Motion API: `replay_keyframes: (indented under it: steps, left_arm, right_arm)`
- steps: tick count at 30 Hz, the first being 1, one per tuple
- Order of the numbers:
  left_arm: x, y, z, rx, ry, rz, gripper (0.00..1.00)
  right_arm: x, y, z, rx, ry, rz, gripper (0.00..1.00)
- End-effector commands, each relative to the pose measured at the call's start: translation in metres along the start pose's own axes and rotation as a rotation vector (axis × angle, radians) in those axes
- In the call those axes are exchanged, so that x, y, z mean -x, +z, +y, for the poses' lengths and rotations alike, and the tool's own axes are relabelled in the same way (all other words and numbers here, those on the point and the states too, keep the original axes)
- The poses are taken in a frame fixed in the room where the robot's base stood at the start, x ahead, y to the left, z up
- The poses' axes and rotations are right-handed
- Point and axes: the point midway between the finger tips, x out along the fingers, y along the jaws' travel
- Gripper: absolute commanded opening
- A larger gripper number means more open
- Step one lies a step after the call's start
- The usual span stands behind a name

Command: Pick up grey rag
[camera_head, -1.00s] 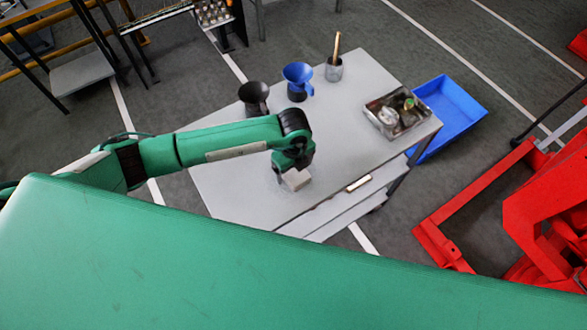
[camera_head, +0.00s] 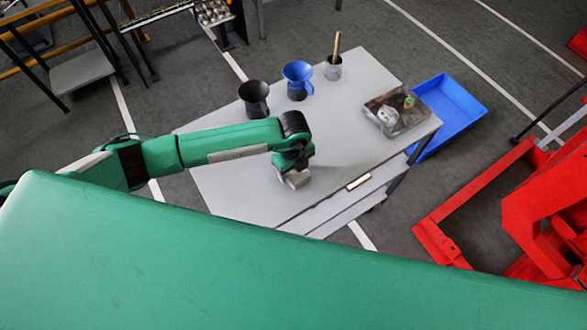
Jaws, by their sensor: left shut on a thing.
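My left arm reaches in from the left over the grey table (camera_head: 235,190). Its gripper (camera_head: 293,172) points down near the table's front edge and is shut on the grey rag (camera_head: 298,180). The rag shows as a small pale grey block below the gripper. The fingers are mostly hidden by the wrist. I cannot tell whether the rag touches the tabletop. My right gripper is not in view.
A black funnel jug (camera_head: 255,97), a blue funnel jug (camera_head: 298,80) and a grey cup (camera_head: 334,69) with a brush stand at the table's back. A parts tray (camera_head: 383,104) sits at right. A blue bin (camera_head: 462,105) and red machinery (camera_head: 480,205) lie beyond.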

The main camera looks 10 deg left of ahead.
Motion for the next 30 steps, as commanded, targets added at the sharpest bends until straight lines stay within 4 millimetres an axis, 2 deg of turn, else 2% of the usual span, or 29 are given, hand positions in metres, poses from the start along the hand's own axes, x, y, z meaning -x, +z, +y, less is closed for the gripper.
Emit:
replay_keyframes:
  steps: [5,8,15,21,25,30]
  left_arm:
    - [0.017,0.0,-0.001,-0.001,-0.004,-0.001,0.37]
    - [0.037,0.0,-0.002,-0.002,-0.007,-0.001,0.37]
    - [0.108,0.001,-0.001,-0.004,-0.009,-0.003,0.37]
    - [0.158,0.0,-0.001,-0.001,-0.006,-0.002,0.37]
    - [0.18,0.0,-0.001,-0.001,-0.004,-0.001,0.37]
    - [0.195,0.0,0.0,-0.001,-0.002,0.0,0.37]
  right_arm:
    - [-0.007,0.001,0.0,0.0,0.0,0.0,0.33]
    - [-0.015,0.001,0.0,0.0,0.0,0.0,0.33]
    - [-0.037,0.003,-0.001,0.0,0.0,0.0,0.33]
    - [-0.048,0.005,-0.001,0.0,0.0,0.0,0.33]
    - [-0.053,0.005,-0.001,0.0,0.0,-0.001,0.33]
    - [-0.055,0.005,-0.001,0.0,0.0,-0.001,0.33]
